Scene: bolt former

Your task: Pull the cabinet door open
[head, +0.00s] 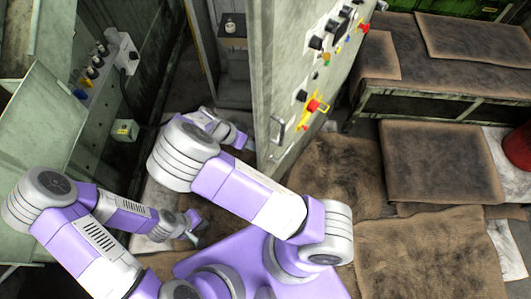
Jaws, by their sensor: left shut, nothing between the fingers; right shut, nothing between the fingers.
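The cabinet door (282,85) is a tall grey-green panel with buttons and switches on its right face. It stands swung out, with its near edge toward me. A pull handle (277,130) is low on the panel face near that edge. Left of the door, the cabinet interior (234,62) shows. My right gripper (246,142) is shut and empty, low on the inner side of the door, close to its near edge; I cannot tell whether it touches. My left gripper (196,240) is shut and empty, low and farther left, apart from the door.
A green-grey machine wall (130,65) with a socket strip (98,68) stands at left. A small yellowish box (125,130) is mounted low there. Brown mats (440,160) cover the floor at right, with a bench (440,102) behind and a red object (518,147) at the edge.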

